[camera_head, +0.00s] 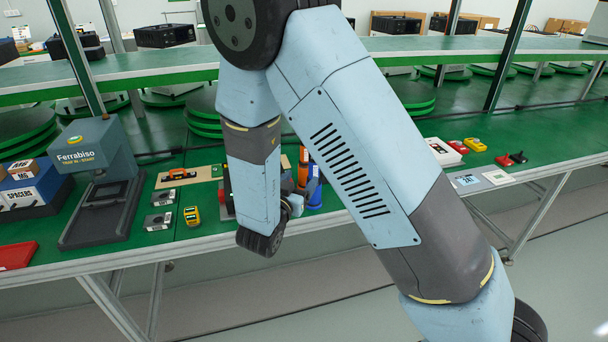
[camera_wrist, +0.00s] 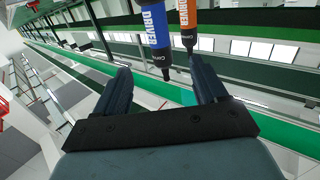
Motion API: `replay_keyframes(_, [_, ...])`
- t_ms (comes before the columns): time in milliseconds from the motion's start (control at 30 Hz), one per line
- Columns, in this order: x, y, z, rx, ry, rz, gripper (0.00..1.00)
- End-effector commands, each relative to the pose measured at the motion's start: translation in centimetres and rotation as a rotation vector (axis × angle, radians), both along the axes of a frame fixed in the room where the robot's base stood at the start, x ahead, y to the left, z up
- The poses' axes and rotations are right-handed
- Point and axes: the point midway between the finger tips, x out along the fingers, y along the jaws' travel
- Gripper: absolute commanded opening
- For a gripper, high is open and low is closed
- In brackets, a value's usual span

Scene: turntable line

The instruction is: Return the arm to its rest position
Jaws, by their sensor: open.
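My arm crosses the middle of the head view in front of the green bench (camera_head: 340,225). Its gripper end is mostly hidden there behind my own links. In the wrist view my gripper (camera_wrist: 160,72) is open, with its two dark fingers apart and nothing held between them. A blue driver (camera_wrist: 154,28) and an orange driver (camera_wrist: 188,22) show beyond the fingertips, tips toward the gripper. In the head view the blue driver (camera_head: 315,192) and orange driver (camera_head: 302,168) are partly hidden beside my arm.
A grey Ferrabiso press (camera_head: 100,150) and blue spacers bin (camera_head: 35,190) stand at left. A yellow meter (camera_head: 192,216) and small metal blocks lie nearby. Red and yellow items (camera_head: 475,145) lie at right. A raised shelf (camera_head: 150,68) and uprights stand behind; the front floor is open.

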Motion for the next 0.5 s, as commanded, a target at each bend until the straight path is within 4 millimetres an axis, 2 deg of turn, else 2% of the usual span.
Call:
replay_keyframes(200, [-0.87,0.35,-0.02,0.000,0.001,0.000,0.72])
replay_keyframes(500, [-0.33,0.18,0.37,0.028,0.017,0.008,0.72])
